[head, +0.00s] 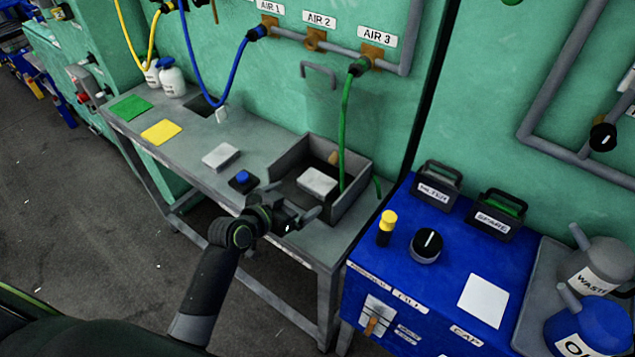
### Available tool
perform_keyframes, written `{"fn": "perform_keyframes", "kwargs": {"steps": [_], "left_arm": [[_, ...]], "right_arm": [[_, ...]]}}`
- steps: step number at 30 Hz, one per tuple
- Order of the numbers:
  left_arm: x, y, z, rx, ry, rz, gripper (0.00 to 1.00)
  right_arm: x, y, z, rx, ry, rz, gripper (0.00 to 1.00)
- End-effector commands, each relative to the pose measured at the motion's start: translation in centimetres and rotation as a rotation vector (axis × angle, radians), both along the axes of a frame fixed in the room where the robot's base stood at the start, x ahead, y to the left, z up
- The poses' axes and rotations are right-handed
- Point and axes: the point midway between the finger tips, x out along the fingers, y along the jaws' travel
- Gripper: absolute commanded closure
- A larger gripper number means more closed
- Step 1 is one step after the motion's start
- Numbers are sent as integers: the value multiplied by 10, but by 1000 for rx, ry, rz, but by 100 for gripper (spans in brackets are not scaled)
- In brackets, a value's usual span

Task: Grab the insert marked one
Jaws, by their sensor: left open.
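No insert with a readable "one" marking shows. A pale block (318,181) lies inside the grey open-topped box (349,200) on the grey bench. Another pale block (221,157) lies on the bench top to the left of the box. I cannot make out a number on either block. My left gripper (296,207) is open and empty at the front left side of the box, apart from both blocks as far as I can tell. My right gripper is not in view.
A blue button (242,178) sits on the bench left of the box. A green hose (345,130) hangs down into the box. The blue cabinet (458,260) stands close at right, with filter and spare holders on top. Green and yellow pads lie at far left.

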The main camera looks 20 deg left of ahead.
Motion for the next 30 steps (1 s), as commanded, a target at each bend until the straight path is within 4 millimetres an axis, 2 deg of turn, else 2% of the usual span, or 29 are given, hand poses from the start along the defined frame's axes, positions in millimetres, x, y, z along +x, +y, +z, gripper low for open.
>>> {"fn": "perform_keyframes", "kwargs": {"steps": [13,24,30], "left_arm": [[40,-19,-12,-1,0,0,0],[46,-21,-16,-1,0,0,0],[46,-21,-15,-1,0,0,25]], "right_arm": [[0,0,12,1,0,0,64],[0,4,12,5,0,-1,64],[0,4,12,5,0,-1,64]]}}
